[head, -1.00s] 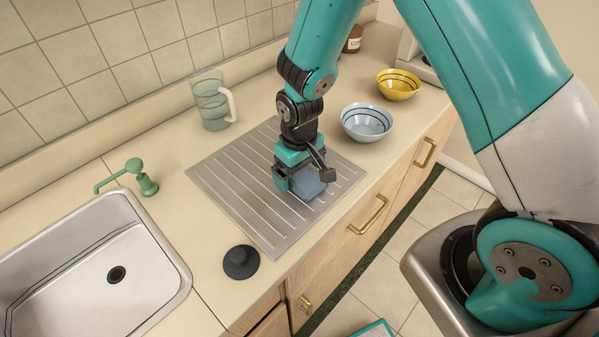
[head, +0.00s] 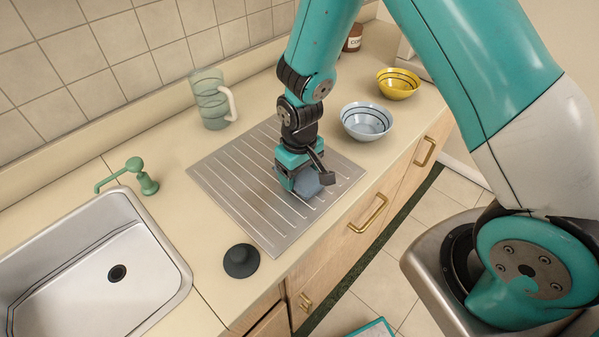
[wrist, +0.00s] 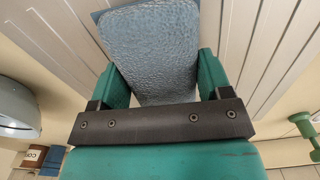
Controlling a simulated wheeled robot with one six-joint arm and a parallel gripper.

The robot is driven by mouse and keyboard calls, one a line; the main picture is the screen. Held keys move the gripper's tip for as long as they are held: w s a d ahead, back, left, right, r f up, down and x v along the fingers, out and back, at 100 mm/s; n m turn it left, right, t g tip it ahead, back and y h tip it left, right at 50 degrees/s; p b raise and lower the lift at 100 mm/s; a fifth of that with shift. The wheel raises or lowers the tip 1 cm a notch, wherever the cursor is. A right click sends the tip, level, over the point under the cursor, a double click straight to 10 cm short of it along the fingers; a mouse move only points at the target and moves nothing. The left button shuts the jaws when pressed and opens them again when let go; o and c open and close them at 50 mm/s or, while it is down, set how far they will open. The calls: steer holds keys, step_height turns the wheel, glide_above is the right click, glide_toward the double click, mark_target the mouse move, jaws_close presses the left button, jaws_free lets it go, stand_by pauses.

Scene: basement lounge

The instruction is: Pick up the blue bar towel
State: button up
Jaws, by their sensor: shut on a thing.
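The blue bar towel (head: 307,184) is a small grey-blue folded cloth over the ribbed metal drainboard (head: 232,185). My gripper (head: 298,184) is shut on it, pointing down. In the wrist view the towel (wrist: 150,50) shows its textured surface between the two green fingers of my gripper (wrist: 155,85). The gripper hides part of the towel in the head view. I cannot tell exactly how far the towel is above the drainboard.
A blue-grey bowl (head: 366,121) and a yellow bowl (head: 398,84) stand to the right. A clear pitcher (head: 211,100) stands behind. A dark sink stopper (head: 241,261) lies in front. The sink (head: 90,270) and green soap dispenser (head: 146,181) are to the left.

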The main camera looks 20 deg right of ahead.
step_height(320, 180, up, 20)
steer(key=b, duration=0.2)
steer(key=shift+f, duration=0.15)
steer(key=shift+o, duration=0.8)
steer(key=shift+f, duration=0.15)
steer(key=shift+c, duration=0.3)
